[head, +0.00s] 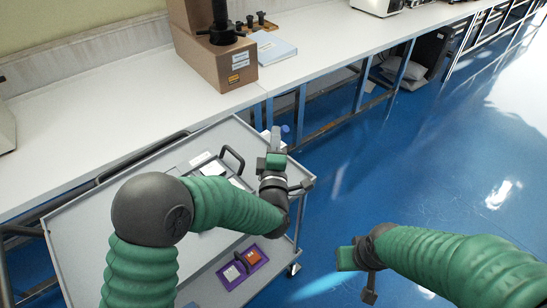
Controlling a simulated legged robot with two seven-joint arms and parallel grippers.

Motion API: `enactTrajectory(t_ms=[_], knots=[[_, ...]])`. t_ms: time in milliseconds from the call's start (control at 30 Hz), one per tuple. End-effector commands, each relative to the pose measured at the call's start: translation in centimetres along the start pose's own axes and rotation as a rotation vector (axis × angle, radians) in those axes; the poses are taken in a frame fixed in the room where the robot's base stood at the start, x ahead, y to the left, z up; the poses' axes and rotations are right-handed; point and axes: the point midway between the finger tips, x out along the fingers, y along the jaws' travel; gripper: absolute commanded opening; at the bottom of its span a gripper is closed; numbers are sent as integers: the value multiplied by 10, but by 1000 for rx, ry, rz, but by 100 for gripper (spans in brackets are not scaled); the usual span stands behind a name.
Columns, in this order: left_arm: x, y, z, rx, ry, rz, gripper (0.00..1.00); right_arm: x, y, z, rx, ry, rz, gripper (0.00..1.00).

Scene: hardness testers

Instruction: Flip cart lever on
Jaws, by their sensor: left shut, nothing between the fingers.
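A grey cart (85,235) stands at the lower left, against the bench. On its top a black bar handle (233,157) rises beside white labelled parts, partly hidden behind my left arm. On the lower shelf lies a purple plate (262,262) with a red pad, a white pad and a dark bar between them. I cannot tell which of these is the lever. My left gripper (277,145) is shut and empty above the cart's right edge, to the right of the black handle and apart from it. My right gripper (357,274) is over the blue floor, right of the cart, holding nothing visible.
A long white bench (110,110) runs behind the cart. It carries a brown tester (215,62), a light blue booklet (272,48) and small black parts. Dark equipment (428,55) stands under the bench. The blue floor (440,170) at the right is clear.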

Motion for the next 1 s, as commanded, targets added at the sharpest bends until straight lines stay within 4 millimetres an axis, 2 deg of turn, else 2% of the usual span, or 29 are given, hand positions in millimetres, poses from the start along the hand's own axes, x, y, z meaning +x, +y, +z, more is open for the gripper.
enactTrajectory(t_ms=[200, 433, 600, 1000], knots=[[-54, 12, 0, 1, -2, 0, 0, -5, 0, -1, 0, 0, 0, 36], [-96, 20, 0, 0, 1, 1, 0, -7, 0, -2, 0, 0, 0, 36], [-106, 22, -1, 0, 3, 2, 0, -7, 0, -2, 0, 0, 0, 36], [-106, 22, -1, 0, 4, 2, 0, -7, 0, -2, 0, 0, 0, 36]])
